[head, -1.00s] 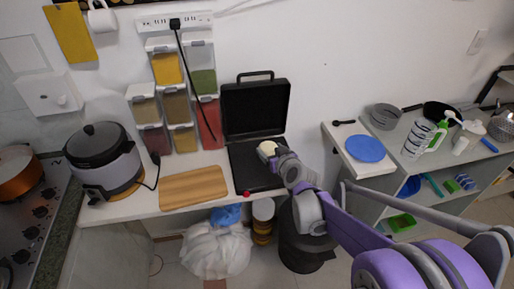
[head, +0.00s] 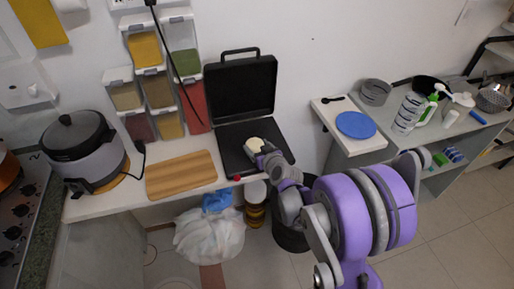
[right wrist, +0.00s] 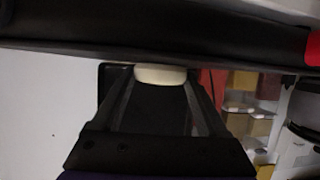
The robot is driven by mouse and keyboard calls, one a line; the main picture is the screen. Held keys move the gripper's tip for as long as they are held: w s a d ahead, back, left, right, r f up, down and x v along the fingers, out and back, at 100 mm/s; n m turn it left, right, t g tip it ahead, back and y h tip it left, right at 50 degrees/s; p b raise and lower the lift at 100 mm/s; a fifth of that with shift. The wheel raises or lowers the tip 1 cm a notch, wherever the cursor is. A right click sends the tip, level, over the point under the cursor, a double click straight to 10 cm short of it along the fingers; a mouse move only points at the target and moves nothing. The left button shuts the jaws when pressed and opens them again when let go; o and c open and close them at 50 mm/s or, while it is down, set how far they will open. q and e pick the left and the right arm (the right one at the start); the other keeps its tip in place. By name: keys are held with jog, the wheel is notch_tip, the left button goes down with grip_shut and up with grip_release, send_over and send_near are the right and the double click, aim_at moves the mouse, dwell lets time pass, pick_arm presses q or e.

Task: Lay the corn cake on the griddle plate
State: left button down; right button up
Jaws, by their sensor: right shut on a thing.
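The corn cake (head: 255,143) is a pale, round, thick disc; in the right wrist view (right wrist: 160,75) it sits between the finger ends. My right gripper (head: 260,149) is shut on the corn cake, over the right part of the black griddle plate (head: 232,157). The griddle stands open with its lid (head: 240,88) upright behind the plate. I cannot tell whether the cake touches the plate. In the right wrist view, a dark band (right wrist: 150,45) with a red part at its right end crosses above the cake. My left gripper is not in view.
A wooden board (head: 182,174) and a cooker (head: 80,150) stand left of the griddle. Spice dispensers (head: 155,85) hang behind on the wall. A power cable hangs beside the lid. A blue plate (head: 356,125) lies on the right counter, beyond a gap.

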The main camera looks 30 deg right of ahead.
jog(key=o, duration=1)
jog(key=shift+f, duration=0.2)
jog(key=shift+c, duration=0.2)
jog(key=o, duration=0.4)
jog(key=shift+r, duration=0.1)
jog(key=shift+c, duration=0.2)
jog(key=shift+r, duration=0.15)
jog(key=v, duration=1.2)
jog(key=s+a+f+n+g+y, duration=0.15)
jog(key=s+a+g+y, duration=0.35)
jog(key=a, duration=0.6)
jog(key=s+a+f+g+h, duration=0.1)
jog(key=s+a+g+h, duration=0.1)
jog(key=s, duration=1)
jog(key=shift+a+g+h+p, duration=0.35)
jog(key=shift+g+h+p, duration=0.15)
jog(key=shift+h, duration=0.2)
jog(key=shift+f, duration=0.15)
